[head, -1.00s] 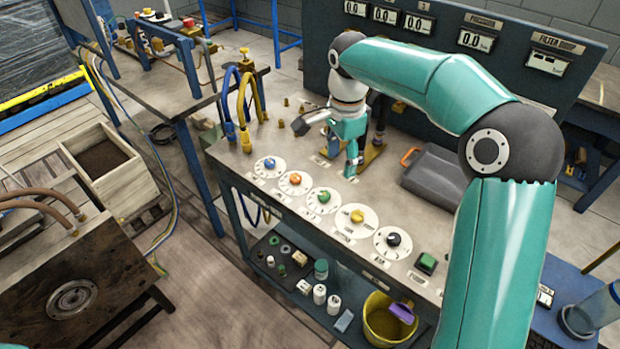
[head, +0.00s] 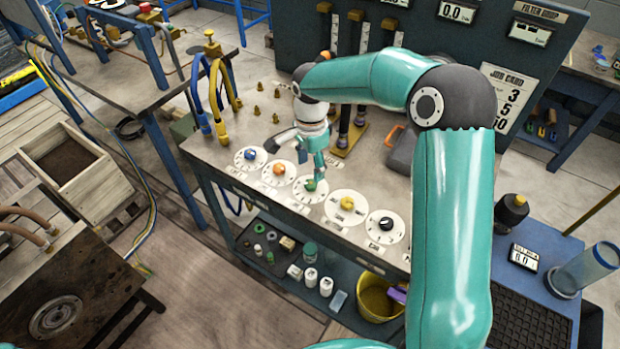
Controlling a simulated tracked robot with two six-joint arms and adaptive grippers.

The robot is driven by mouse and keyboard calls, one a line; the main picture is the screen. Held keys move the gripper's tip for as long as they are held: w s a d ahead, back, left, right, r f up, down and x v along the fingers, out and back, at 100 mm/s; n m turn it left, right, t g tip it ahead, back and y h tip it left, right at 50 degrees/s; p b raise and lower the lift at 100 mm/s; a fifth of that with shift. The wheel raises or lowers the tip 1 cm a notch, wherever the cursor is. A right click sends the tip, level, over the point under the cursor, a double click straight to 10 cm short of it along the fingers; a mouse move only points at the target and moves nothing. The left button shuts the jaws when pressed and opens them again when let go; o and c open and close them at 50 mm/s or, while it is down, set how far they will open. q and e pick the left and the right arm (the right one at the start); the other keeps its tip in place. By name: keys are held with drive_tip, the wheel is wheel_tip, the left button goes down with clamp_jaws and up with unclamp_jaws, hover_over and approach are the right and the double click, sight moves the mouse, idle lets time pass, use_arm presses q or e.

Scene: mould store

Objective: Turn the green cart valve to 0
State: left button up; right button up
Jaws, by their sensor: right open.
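The green valve knob (head: 310,185) sits in the middle of its white round dial (head: 300,196) on the cart's worktop, third in a row of dials. My right gripper (head: 319,171) points down right at the green knob, and its fingertips overlap the knob's upper right side in the picture. The gripper is open. I cannot tell whether the fingers touch the knob or stand around it. The dial's numbers and the knob's pointer are too small to read. My left gripper is not in view.
Close by are dials with blue (head: 250,154), orange (head: 279,169), yellow (head: 347,202) and black (head: 386,223) knobs. Blue and yellow hoses (head: 215,95) stand at the worktop's left. A job card (head: 513,97) reads 3, 5, 50.

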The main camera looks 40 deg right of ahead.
sight(311, 183)
wheel_tip(311, 183, down, 6)
drive_tip(key=shift+f+p, duration=0.1)
drive_tip(key=shift+p, duration=0.2)
drive_tip(key=shift+c, duration=0.2)
clamp_jaws()
